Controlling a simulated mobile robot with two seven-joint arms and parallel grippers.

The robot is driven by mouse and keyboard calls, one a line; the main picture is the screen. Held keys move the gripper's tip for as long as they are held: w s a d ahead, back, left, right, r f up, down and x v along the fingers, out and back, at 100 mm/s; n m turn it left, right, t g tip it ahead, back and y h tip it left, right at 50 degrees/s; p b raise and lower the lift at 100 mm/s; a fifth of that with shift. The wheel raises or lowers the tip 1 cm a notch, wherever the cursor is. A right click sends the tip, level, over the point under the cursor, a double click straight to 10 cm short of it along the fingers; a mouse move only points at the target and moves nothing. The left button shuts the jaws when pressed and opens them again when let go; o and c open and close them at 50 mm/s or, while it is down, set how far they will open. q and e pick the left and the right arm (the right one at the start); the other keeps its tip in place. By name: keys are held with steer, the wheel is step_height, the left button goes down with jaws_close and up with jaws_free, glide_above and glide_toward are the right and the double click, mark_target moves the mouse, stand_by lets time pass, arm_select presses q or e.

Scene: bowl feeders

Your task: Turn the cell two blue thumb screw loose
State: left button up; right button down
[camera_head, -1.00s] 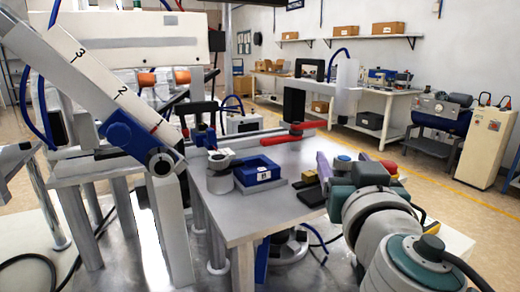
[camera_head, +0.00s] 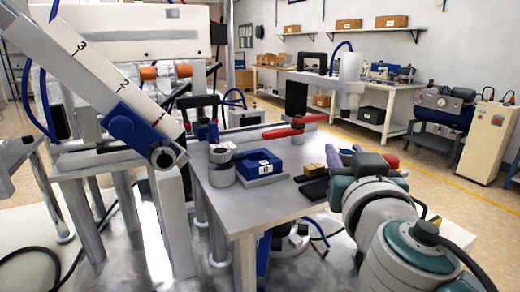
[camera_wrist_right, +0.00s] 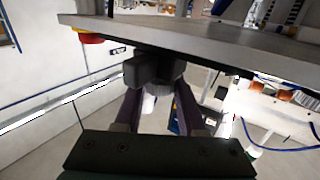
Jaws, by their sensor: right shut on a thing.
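The blue thumb screw (camera_head: 358,148) shows only as a small blue patch at the table's right edge, mostly hidden by my right gripper. My right gripper (camera_head: 360,153) has its purple fingers on either side of it, and the gripper is shut on it. In the right wrist view the dark fingers (camera_wrist_right: 157,95) reach up to a grey, rounded part under the table edge, beside a dark block (camera_wrist_right: 138,70). The screw's blue cap cannot be made out there. My left gripper is not in view.
A white graduated beam (camera_head: 95,70) slants across the left. A red button (camera_wrist_right: 90,38) sits by the table edge in the wrist view.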

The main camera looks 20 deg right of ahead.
steer(key=shift+n+y, duration=0.3)
steer(key=shift+y, duration=0.1)
steer(key=n+t+y, duration=0.1)
steer(key=n+y, duration=0.1)
steer(key=y, duration=0.1)
steer(key=n+y, duration=0.2)
steer(key=y, duration=0.1)
steer(key=n+y, duration=0.2)
steer(key=y, duration=0.2)
steer(key=shift+d+t, duration=0.1)
steer(key=shift+t, duration=0.3)
steer(key=shift+n+y, duration=0.7)
steer(key=shift+f+n+g+y+b, duration=0.15)
steer(key=shift+n+g+y+b, duration=0.25)
steer(key=shift+n+y, duration=0.65)
steer(key=n+g+y+b, duration=0.2)
steer(key=y+b, duration=0.1)
steer(key=b, duration=0.1)
steer(key=n+g+y+b, duration=0.3)
steer(key=y+b, duration=0.1)
steer(key=shift+f, duration=0.2)
steer(key=shift+r+n+g+y+b, duration=0.2)
steer(key=shift+n+g+y+b, duration=0.45)
steer(key=shift+b, duration=0.55)
